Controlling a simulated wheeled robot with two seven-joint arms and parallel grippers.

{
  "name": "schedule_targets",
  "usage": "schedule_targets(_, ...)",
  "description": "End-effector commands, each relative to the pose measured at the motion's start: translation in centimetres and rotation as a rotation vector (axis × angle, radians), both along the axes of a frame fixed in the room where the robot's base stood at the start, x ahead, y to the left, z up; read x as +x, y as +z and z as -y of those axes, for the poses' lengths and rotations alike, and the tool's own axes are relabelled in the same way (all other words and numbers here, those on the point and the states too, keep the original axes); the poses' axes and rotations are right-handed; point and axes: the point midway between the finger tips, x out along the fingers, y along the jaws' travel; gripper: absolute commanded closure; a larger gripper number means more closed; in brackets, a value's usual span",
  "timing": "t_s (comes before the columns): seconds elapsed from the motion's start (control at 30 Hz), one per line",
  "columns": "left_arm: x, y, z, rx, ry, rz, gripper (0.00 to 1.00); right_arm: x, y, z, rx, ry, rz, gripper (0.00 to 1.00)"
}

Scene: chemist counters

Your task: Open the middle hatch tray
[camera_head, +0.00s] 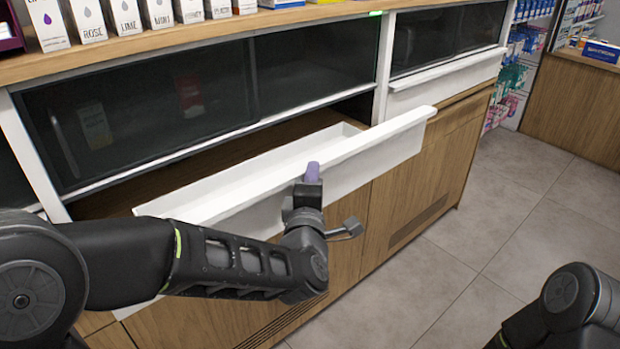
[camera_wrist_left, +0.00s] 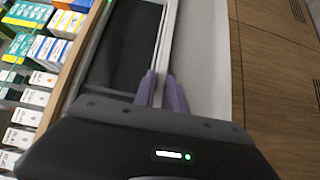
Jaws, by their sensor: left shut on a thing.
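The middle hatch tray (camera_head: 386,150) is a long white drawer, pulled part way out of the counter below the dark glass panels. Its shallow inside shows behind the raised front lip. My left gripper (camera_head: 312,172) is at the middle of the tray's front, with its purple fingers shut on the front lip. In the left wrist view, the two purple fingers (camera_wrist_left: 162,90) sit on either side of the edge of the white tray (camera_wrist_left: 205,60). My right arm shows only in part at the lower right of the head view; its gripper is out of the picture.
The counter's wooden top (camera_head: 215,32) carries a row of small labelled boxes (camera_head: 125,18). Another white hatch tray (camera_head: 445,82), at the right, is shut. Wooden cabinet doors (camera_head: 425,160) stand below. The tiled floor (camera_head: 500,215) at the right is clear.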

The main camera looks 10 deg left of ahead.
Motion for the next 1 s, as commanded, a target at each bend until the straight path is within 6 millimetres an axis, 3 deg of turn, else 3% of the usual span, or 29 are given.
schedule_targets(0.2,0.0,-0.1,-0.1,0.001,0.001,-0.002,1.0,0.0,0.0,0.0,0.0,0.0,0.0,1.0)
schedule_targets(0.23,0.0,-0.1,-0.1,0.0,0.001,-0.002,0.82,0.0,0.0,0.0,0.0,0.0,0.0,1.0)
schedule_targets(0.47,0.0,0.0,-0.1,0.0,0.001,-0.001,0.63,0.0,0.0,0.0,0.0,0.0,0.0,1.0)
schedule_targets(0.77,-0.1,0.0,0.0,-0.001,0.001,0.0,0.62,0.0,0.0,0.0,0.0,0.0,0.0,1.0)
schedule_targets(1.0,-2.5,-0.1,0.2,-0.001,-0.001,0.0,0.62,0.0,-0.5,0.0,0.0,0.0,0.0,1.0)
